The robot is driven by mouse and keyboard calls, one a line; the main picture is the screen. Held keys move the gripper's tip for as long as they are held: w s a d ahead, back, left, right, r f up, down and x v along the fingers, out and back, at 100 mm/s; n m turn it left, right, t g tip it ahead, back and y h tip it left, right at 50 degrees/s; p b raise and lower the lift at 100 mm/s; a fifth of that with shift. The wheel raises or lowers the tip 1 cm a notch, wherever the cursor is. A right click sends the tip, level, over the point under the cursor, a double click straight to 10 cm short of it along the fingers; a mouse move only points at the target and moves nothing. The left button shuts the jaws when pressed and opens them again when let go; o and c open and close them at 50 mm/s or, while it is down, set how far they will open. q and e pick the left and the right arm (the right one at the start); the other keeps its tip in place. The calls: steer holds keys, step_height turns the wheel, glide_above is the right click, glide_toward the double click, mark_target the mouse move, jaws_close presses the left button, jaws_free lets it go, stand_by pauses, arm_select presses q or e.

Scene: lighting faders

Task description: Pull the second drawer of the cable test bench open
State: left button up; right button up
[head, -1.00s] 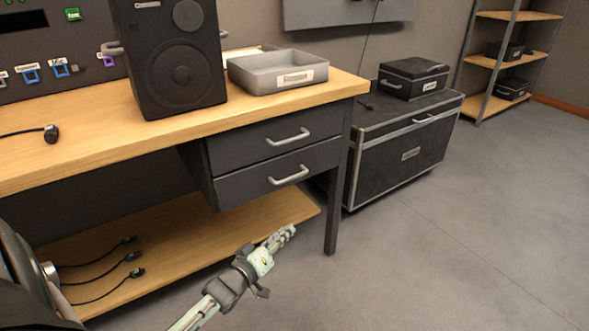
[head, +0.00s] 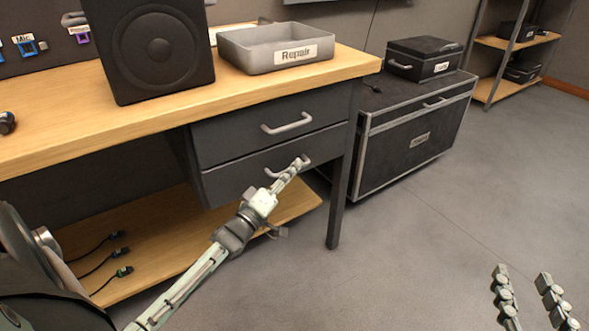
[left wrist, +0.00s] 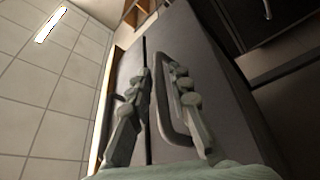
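The cable test bench (head: 372,66) has two dark grey drawers, both closed. The second, lower drawer (head: 232,180) has a pale bar handle (head: 272,174), partly hidden behind my left gripper (head: 297,165). In the left wrist view that handle (left wrist: 162,112) lies between the spread fingers of my left gripper (left wrist: 165,75), which is open; I cannot tell whether either finger touches it. The upper drawer (head: 230,130) has a like handle (head: 288,123). My right gripper (head: 522,275) is open and empty over the floor at the lower right.
A grey Repair tray (head: 240,56) and a black speaker (head: 160,75) stand on the bench top. A lower shelf (head: 165,235) holds several cables. A black flight case (head: 390,160) stands right of the bench. The floor in front is clear.

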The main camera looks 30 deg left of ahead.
arm_select(q)
steer(key=shift+w+r, duration=0.1)
steer(key=shift+w, duration=0.4)
steer(key=shift+c, duration=0.5)
jaws_close()
steer(key=shift+d, duration=0.15)
